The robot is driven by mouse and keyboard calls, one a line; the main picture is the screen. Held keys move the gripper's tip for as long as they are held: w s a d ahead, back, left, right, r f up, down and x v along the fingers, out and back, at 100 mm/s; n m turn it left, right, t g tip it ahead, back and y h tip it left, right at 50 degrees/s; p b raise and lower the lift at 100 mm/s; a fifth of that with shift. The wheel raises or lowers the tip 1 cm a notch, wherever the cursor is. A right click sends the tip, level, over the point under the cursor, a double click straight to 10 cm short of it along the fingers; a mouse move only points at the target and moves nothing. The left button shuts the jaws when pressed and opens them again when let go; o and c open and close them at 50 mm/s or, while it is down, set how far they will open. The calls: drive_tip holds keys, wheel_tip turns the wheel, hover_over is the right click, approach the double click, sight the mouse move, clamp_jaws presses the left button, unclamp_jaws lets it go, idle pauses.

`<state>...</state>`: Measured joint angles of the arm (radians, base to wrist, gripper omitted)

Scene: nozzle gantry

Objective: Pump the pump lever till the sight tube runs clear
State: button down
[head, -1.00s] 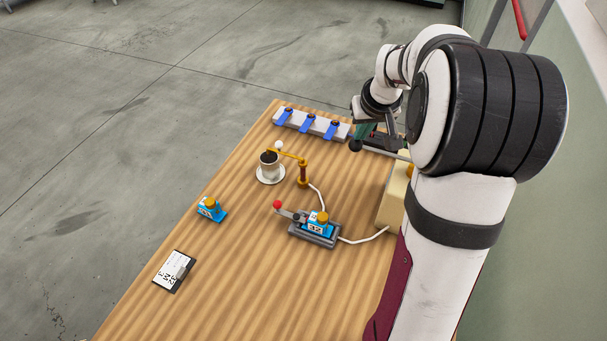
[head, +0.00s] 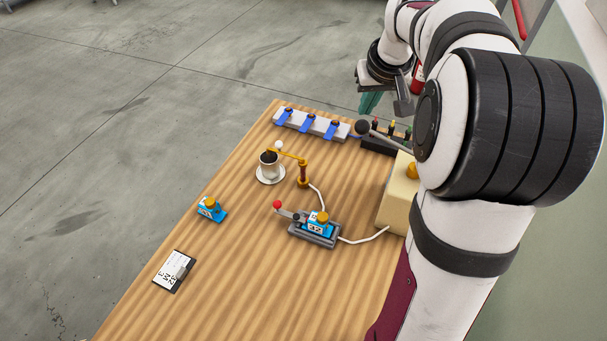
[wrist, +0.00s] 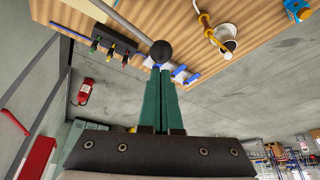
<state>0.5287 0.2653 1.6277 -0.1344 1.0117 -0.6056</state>
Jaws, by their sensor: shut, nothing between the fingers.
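The pump lever is a grey rod with a black ball knob (head: 362,127). Its rod runs right toward the beige box (head: 395,200), partly behind my arm. My gripper (head: 368,110) has green fingers, shut and empty, just above the knob in the head view. In the wrist view the fingertips (wrist: 159,70) end close to the knob (wrist: 161,51); I cannot tell whether they touch. A sight tube cannot be made out. A yellow spout (head: 290,155) on a red-and-yellow post reaches over a white cup (head: 268,168) with dark contents.
A grey dock (head: 318,238) with a red-knobbed lever holds a blue block; a white hose leads from it. Another blue block (head: 211,209) and a label card (head: 173,271) lie left. A white rack with blue clips (head: 311,123) and a black strip (head: 378,146) stand at the back.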

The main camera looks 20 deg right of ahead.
drive_tip(key=shift+f, duration=0.1)
idle(0.5)
drive_tip(key=shift+f, duration=5.5)
drive_tip(key=shift+r, duration=5.65)
drive_tip(key=shift+f, duration=0.1)
wheel_tip(320, 180, down, 11)
wheel_tip(320, 180, up, 11)
drive_tip(key=shift+r, duration=0.1)
